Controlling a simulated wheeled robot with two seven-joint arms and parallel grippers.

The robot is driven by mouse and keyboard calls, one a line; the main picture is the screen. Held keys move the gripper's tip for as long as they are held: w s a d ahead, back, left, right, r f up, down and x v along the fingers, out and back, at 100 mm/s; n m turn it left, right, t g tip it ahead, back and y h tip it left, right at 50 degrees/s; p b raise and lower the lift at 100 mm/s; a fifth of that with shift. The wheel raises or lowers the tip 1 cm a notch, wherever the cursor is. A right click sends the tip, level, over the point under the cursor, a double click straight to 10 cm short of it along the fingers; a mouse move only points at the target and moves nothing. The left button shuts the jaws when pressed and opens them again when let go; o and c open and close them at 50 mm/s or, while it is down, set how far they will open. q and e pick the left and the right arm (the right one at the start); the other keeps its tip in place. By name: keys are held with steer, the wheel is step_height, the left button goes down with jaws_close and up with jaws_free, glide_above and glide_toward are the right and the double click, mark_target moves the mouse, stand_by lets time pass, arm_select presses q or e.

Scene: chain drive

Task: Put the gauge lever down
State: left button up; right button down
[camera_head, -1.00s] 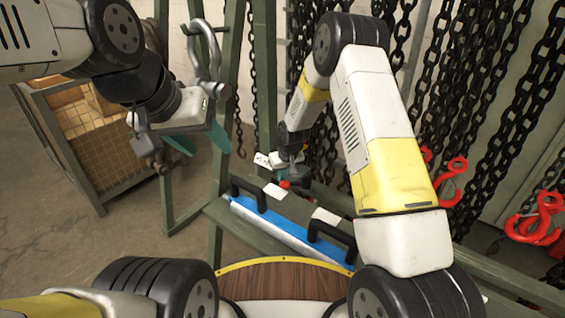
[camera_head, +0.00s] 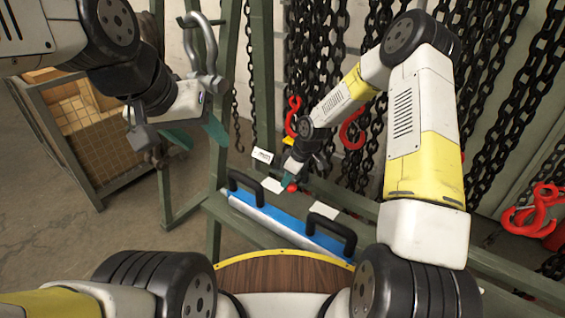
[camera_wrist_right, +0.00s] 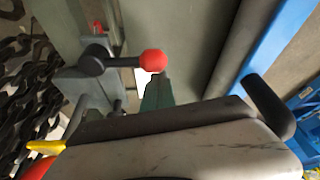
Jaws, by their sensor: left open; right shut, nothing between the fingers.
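The gauge lever is a dark rod with a red ball knob (camera_wrist_right: 152,60) in the right wrist view. It reaches sideways from a dark round pivot on a grey block (camera_wrist_right: 88,85). In the head view the red knob (camera_head: 292,187) shows small, just beyond the blue bar. My right gripper (camera_wrist_right: 157,82) is shut and empty, its green fingertips close to the knob; whether they touch it I cannot tell. In the head view my right gripper (camera_head: 287,179) is beside the knob. My left gripper (camera_head: 197,136) is open and empty at the upper left, well away.
A blue bar with black handles (camera_head: 273,222) lies along the green frame in front of the lever. White cards (camera_head: 272,186) lie nearby. Black chains (camera_head: 480,110) and red hooks (camera_head: 535,205) hang behind my right arm.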

mark_target(292, 188)
steer(key=s+d+n, duration=0.1)
steer(key=n, duration=0.1)
steer(key=s+d+n+g, duration=0.1)
steer(key=shift+d+n, duration=0.3)
steer(key=shift+n, duration=0.1)
steer(key=shift+s+d+n+g, duration=0.2)
steer(key=shift+d+n+g, duration=0.1)
steer(key=shift+d+n, duration=0.25)
steer(key=shift+s+d+n+g, duration=0.2)
steer(key=shift+d+n+g, duration=0.1)
steer(key=shift+n, duration=0.35)
steer(key=shift+s+d+n+g, duration=0.15)
steer(key=shift+d+n+g, duration=0.15)
steer(key=shift+d+n, duration=0.5)
steer(key=shift+d, duration=0.4)
steer(key=shift+r, duration=0.1)
steer(key=v, duration=0.7)
steer(key=shift+d+r, duration=0.15)
steer(key=shift+r, duration=0.1)
